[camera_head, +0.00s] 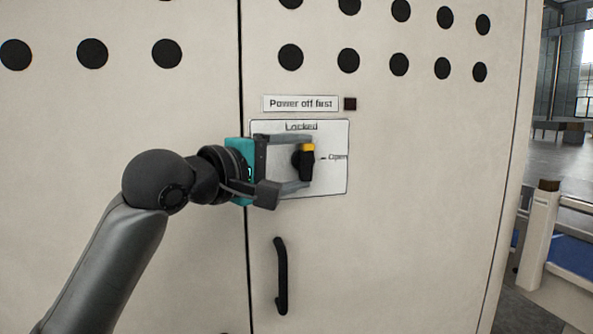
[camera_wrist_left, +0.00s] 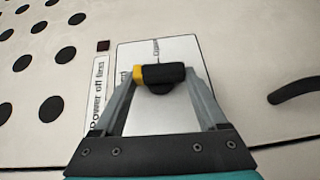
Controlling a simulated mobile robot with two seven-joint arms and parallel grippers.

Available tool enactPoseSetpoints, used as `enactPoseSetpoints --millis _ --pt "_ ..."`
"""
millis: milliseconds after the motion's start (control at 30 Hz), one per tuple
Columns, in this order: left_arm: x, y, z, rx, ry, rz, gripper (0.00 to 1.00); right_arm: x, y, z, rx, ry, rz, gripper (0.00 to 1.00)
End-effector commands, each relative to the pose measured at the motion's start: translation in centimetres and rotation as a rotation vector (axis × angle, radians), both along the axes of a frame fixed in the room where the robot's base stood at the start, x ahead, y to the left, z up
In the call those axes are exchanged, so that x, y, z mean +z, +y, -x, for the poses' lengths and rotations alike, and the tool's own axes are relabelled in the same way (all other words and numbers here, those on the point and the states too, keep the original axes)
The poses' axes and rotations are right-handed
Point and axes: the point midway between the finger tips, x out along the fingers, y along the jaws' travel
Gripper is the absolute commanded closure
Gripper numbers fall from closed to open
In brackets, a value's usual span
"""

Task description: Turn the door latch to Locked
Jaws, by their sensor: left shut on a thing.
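The door latch (camera_head: 307,163) is a black knob with a yellow end, mounted on a white plate (camera_head: 335,185) on the cabinet door. The plate reads "Locked" at the top and "Open" at the right. The latch stands upright with its yellow end up, toward "Locked". My left gripper (camera_head: 306,161) is shut on the latch, with one finger at its top end and one at its bottom end. In the left wrist view the latch (camera_wrist_left: 165,74) lies across between the two fingertips, yellow end at the left. My right gripper is not in view.
A "Power off first" label (camera_head: 300,103) and a small dark square (camera_head: 350,104) sit above the plate. A black door handle (camera_head: 281,276) is below it. Rows of round black holes run across the upper panels. A railing (camera_head: 540,235) stands at the far right.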

Motion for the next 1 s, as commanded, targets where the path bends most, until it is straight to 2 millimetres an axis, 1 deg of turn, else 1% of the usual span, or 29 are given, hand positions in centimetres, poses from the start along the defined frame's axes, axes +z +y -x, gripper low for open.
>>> enactPoseSetpoints --millis 33,200,600,633,833,1000 --pt "-0.21 -0.09 0.06 -0.003 -0.006 0.024 0.8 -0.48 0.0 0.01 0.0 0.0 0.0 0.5" --pt "-0.17 -0.05 0.07 -0.002 -0.023 0.072 0.8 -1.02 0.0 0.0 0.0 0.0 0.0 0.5" --pt "-0.03 0.0 0.05 -0.002 -0.026 0.082 0.8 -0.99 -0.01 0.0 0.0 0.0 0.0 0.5" --pt "-0.03 0.0 0.05 -0.002 -0.026 0.082 0.22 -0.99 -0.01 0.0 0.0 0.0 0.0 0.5" --pt "-0.06 0.02 0.04 -0.001 -0.026 0.079 0.0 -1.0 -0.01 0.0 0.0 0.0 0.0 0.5" --pt "-0.09 0.03 0.02 0.0 -0.026 0.078 0.0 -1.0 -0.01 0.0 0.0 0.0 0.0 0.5"
